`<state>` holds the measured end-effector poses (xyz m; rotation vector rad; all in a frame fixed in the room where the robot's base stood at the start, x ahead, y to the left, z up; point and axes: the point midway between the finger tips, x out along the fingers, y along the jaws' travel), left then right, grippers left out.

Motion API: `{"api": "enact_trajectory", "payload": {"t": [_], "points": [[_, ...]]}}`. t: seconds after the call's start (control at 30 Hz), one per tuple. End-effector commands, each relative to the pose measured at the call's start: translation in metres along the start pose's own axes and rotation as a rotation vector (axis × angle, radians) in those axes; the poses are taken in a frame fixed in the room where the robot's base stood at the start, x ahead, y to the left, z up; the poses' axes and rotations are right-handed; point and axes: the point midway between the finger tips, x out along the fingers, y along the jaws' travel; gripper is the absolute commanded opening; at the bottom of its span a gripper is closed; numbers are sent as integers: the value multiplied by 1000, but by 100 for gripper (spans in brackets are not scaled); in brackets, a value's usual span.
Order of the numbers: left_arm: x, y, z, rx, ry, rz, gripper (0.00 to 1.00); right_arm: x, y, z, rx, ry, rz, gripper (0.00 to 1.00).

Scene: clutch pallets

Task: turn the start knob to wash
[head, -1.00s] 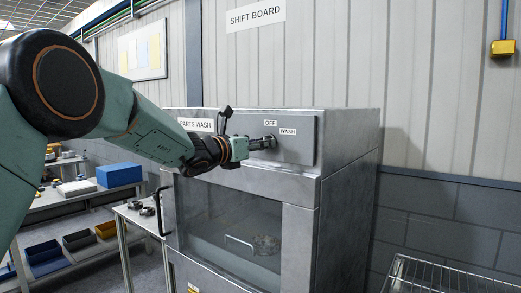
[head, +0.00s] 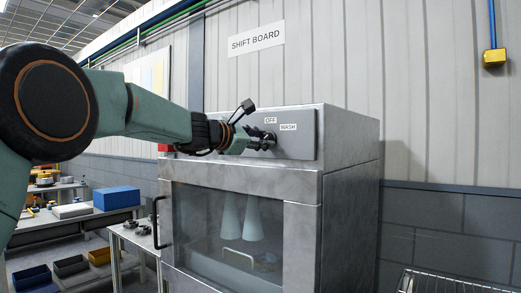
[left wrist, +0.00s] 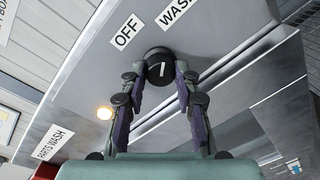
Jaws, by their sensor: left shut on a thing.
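The start knob (left wrist: 157,64) is round and black with a white line, below the OFF (left wrist: 127,32) and WASH (left wrist: 175,11) labels on the washer panel (left wrist: 215,45). Its line runs roughly up and down in the left wrist view. My left gripper (head: 264,139) is shut on the knob, with one finger on each side; in the left wrist view its fingers (left wrist: 160,82) meet the knob's sides. In the head view the knob is mostly hidden by the fingers. The parts washer (head: 345,215) has a window with two pale spray-like cones (head: 241,217) inside. My right gripper is out of view.
A small lamp (left wrist: 104,113) glows beside the knob. The washer door handle (head: 155,222) sticks out on the left. A side table (head: 128,236) and shelves with a blue box (head: 116,198) stand left. A wire rack (head: 455,283) is at lower right.

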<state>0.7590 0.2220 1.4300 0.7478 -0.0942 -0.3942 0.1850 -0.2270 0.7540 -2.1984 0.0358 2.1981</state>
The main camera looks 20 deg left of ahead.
Motion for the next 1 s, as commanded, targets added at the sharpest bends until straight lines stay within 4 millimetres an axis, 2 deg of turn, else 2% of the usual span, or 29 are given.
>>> {"api": "enact_trajectory", "payload": {"t": [0.33, 0.87, 0.9, 1.0], "points": [[-1, 2, 3, 136, 6, 6, 0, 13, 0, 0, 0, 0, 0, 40], [-1, 3, 4, 160, 8, 7, 0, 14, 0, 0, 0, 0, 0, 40], [-1, 3, 4, 160, 8, 7, 32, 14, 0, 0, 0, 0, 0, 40], [-1, 3, 3, 159, 8, 7, 40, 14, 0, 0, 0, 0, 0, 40]]}}
